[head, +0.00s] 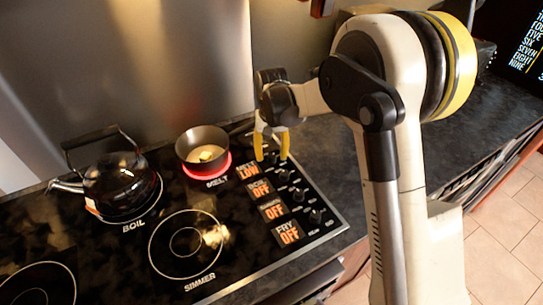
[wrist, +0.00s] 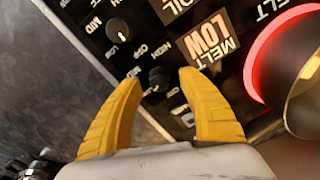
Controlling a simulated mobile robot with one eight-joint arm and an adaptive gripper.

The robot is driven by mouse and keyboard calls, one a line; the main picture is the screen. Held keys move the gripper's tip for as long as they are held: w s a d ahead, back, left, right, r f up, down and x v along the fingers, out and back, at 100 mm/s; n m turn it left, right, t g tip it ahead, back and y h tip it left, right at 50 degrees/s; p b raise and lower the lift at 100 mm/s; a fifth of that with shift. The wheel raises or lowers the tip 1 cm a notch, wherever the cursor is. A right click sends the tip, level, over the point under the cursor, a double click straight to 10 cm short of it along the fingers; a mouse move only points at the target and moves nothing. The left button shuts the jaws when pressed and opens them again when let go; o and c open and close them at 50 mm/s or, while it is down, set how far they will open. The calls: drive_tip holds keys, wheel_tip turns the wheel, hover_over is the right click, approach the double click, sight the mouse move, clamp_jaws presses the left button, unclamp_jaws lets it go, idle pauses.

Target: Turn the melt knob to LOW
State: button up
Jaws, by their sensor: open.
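The melt knob (wrist: 157,79) is a small dark dial with a pale mark, and it shows between my fingertips in the wrist view. The melt display (wrist: 209,42) beside it reads LOW in orange; it also shows in the head view (head: 249,171). My gripper (head: 271,157) has yellow fingers, points down at the back end of the knob row, and is open with one finger on each side of the knob. I cannot tell whether the fingers touch it. The melt burner (head: 218,166) glows red under a small pot (head: 202,146) with pale yellow contents.
Other knobs (head: 300,194) run toward the front along the stove's right edge, beside displays reading OFF (head: 272,210). A black kettle (head: 119,184) stands on the boil burner. The simmer burner (head: 188,244) is bare. Dark counter (head: 345,175) lies right of the stove.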

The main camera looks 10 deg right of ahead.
sight(272, 156)
wheel_tip(272, 156, up, 11)
idle(0.3)
drive_tip(key=s+d+r+t, duration=0.2)
drive_tip(key=s+d+r, duration=0.2)
drive_tip(key=s, duration=0.3)
drive_tip(key=s+d+r+t, duration=0.2)
drive_tip(key=s+d+r, duration=0.15)
drive_tip(key=s, duration=0.35)
drive_tip(key=s+d+f+t, duration=0.1)
drive_tip(key=s+d+f, duration=0.1)
drive_tip(key=s, duration=0.4)
drive_tip(key=s+d+f+t+b, duration=0.1)
drive_tip(key=s+d+f+t, duration=0.1)
drive_tip(key=s, duration=0.4)
drive_tip(key=shift+d, duration=0.5)
drive_tip(key=shift+w+a+f, duration=0.1)
